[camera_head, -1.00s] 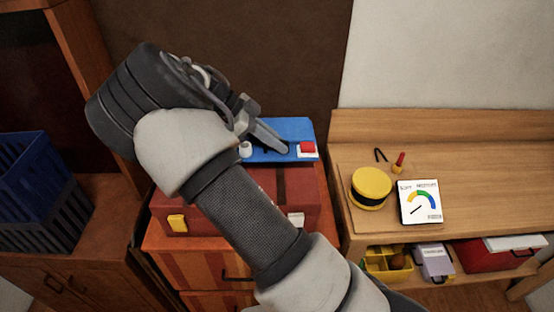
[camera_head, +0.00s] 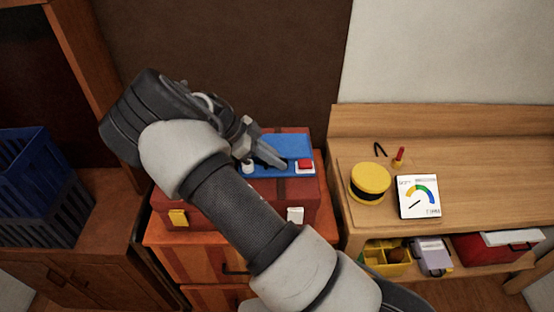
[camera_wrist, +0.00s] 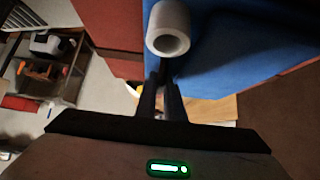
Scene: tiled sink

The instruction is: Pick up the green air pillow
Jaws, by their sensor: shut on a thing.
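No green air pillow is visible in either view. My gripper (camera_head: 283,165) is shut at the blue board (camera_head: 288,145), which lies on top of the red toolbox. Its fingers reach the board between a small white roll and a red-and-white block (camera_head: 305,167). In the wrist view, the closed fingers (camera_wrist: 165,68) meet the blue surface (camera_wrist: 235,60) just below the white roll (camera_wrist: 168,28). The fingers appear to hold the board, though the contact itself is dark and partly hidden.
The red toolbox (camera_head: 255,208) stands on a wooden drawer cabinet (camera_head: 200,265). A blue crate (camera_head: 40,190) is at the left. The wooden bench (camera_head: 480,160) at the right holds a yellow spool (camera_head: 370,182), a screwdriver (camera_head: 398,157) and a gauge card (camera_head: 418,197). The bench's right side is clear.

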